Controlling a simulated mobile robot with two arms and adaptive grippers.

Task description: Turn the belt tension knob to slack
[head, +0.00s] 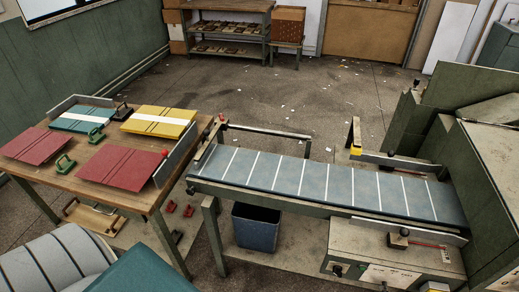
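The feeder belt (315,181), blue-grey with white cross lines, runs across the right half of the head view. A dark knob (398,239) sits on top of the green-grey box at the belt's front right, with a red strip beside it. A smaller dark knob (336,269) is on that box's front face. I cannot tell which of them is the belt tension knob, nor read its setting. Neither of my grippers is in view.
A wooden table (148,198) at left bears red, teal and yellow boards and green clamps. A blue bin (256,227) stands under the belt. A large green machine (492,150) closes off the right. Open floor lies behind the belt.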

